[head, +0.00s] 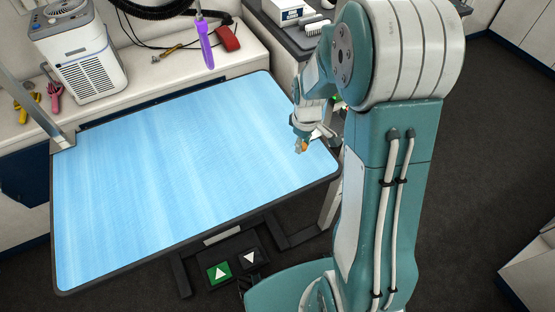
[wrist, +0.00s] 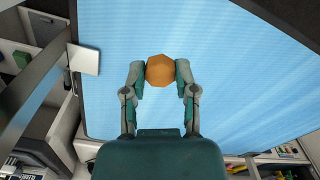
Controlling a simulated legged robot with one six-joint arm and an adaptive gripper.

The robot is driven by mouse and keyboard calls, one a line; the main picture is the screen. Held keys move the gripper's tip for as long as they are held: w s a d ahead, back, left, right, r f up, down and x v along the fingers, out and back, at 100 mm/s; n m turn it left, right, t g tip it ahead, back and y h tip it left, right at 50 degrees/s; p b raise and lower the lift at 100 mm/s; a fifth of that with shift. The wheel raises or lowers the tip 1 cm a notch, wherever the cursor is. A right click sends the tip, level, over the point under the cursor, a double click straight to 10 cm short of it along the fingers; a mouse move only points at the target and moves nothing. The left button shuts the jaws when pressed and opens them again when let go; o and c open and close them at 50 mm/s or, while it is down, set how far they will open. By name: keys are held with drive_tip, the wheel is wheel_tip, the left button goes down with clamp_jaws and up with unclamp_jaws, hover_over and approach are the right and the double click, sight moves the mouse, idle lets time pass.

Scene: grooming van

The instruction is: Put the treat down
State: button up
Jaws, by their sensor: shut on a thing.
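The treat is a small orange-brown rounded piece (wrist: 160,69), held between the two fingertips of my gripper (wrist: 160,80) in the wrist view. In the head view my gripper (head: 303,142) is over the right end of the blue grooming table (head: 180,170), with a bit of the treat (head: 302,147) showing at its tips. The wrist view looks down on the blue table top (wrist: 230,60) behind the treat. I cannot tell how far the treat is above the surface.
The table top is bare. Behind it, a counter holds a white dryer unit (head: 80,55), a purple tool (head: 205,45), a red item (head: 227,38) and pink and yellow clips. A metal post (head: 45,110) stands at the table's left corner. Up and down pedals (head: 219,272) are below.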

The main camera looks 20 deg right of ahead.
hover_over(280, 166)
drive_tip(key=f, duration=0.6)
drive_tip(key=shift+d, duration=0.2)
drive_tip(key=shift+w+a+f, duration=0.1)
drive_tip(key=shift+a+f, duration=0.1)
drive_tip(key=shift+f, duration=1.55)
drive_tip(key=shift+f, duration=0.1)
drive_tip(key=o, duration=0.7)
